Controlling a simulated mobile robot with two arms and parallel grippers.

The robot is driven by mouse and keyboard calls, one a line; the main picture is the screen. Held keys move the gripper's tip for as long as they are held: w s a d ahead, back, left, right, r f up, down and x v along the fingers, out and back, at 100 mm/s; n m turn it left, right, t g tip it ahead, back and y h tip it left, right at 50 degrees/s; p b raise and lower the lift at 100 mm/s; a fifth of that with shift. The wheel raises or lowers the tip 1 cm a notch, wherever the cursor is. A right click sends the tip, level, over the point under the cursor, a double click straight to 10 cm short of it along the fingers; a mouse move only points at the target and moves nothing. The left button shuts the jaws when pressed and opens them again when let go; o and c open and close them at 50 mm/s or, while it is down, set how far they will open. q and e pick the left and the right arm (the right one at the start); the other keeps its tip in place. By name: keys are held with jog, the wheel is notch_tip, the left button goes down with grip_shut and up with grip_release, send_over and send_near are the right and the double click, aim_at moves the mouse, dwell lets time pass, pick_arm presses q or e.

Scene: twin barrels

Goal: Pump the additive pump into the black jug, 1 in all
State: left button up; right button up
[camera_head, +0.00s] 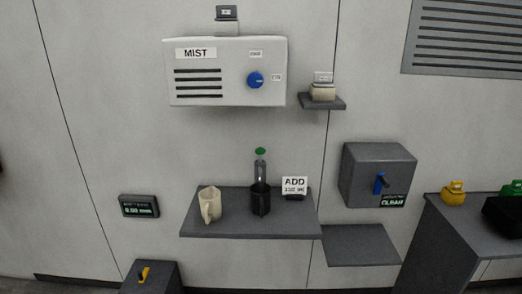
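The black jug (260,203) stands upright on a grey wall shelf (240,228), just left of a white ADD label (294,185). The additive pump (260,170) shows directly above and behind the jug, with a green top and a slim grey body. The jug hides its lower part, and I cannot tell whether its outlet is over the jug's mouth. The jug's contents are not visible. Neither of my grippers is in view.
A beige jug (210,205) stands left on the same shelf. A MIST box (225,88) with a blue knob hangs above. A lower empty shelf (360,245) and a grey box with a blue lever (375,175) are to the right. A display (139,206) is at left.

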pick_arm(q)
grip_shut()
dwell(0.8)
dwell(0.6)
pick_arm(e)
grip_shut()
